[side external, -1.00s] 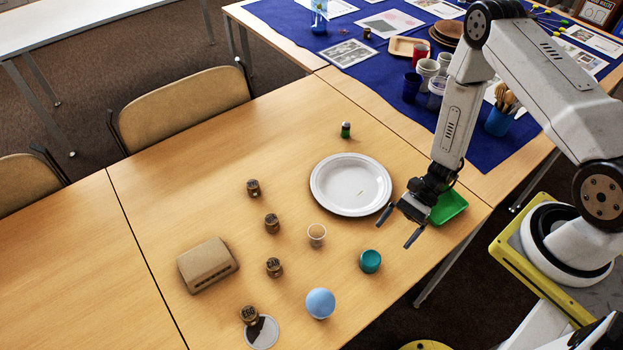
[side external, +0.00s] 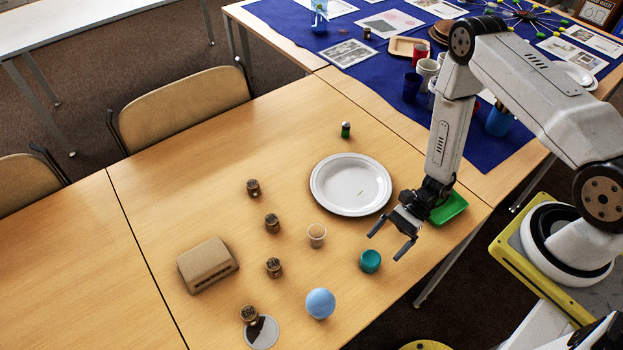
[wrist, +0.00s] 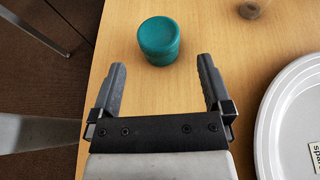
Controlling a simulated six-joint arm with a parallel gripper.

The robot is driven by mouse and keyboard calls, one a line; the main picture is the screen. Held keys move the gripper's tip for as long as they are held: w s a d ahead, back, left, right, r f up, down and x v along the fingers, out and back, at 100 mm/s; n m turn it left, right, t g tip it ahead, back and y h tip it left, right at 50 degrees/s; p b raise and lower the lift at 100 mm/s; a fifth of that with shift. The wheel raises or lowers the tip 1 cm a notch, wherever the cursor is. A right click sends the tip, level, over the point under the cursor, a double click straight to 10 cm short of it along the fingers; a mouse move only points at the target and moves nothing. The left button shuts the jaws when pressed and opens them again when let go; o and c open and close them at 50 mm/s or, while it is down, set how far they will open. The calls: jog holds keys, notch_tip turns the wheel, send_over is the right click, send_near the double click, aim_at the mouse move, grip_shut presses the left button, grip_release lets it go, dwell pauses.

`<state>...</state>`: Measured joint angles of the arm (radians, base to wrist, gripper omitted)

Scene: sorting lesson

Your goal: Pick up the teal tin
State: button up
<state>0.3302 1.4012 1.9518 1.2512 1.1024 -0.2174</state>
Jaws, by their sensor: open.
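The teal tin (side external: 370,261) stands upright on the wooden table, near its front edge. It also shows in the wrist view (wrist: 159,42), ahead of the fingertips and between their lines. My gripper (side external: 384,245) is open and empty, above the table just up and right of the tin. In the wrist view the two fingers of my gripper (wrist: 162,80) are spread wide, and the tin lies beyond them, apart from both.
A white plate (side external: 325,187) lies left of my gripper and a green tray (side external: 452,209) right of it. Several small brown jars (side external: 272,222) and a cardboard-coloured box (side external: 205,265) are farther left.

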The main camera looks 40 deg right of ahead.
aim_at(369, 260)
jog(key=shift+a, duration=0.15)
jog(key=shift+x, duration=2.45)
jog(key=shift+f, duration=0.2)
jog(key=c, duration=1.3)
jog(key=shift+r, duration=0.1)
jog(key=shift+r, duration=0.95)
jog(key=shift+s+d+r, duration=0.8)
jog(key=shift+s+r, duration=1)
jog(key=shift+s, duration=0.4)
jog(key=shift+s+d+r, duration=0.8)
jog(key=shift+s+r, duration=1.05)
jog(key=shift+s, duration=0.4)
jog(key=shift+s+d+r, duration=0.75)
jog(key=shift+s+r, duration=1.05)
jog(key=shift+s, duration=0.4)
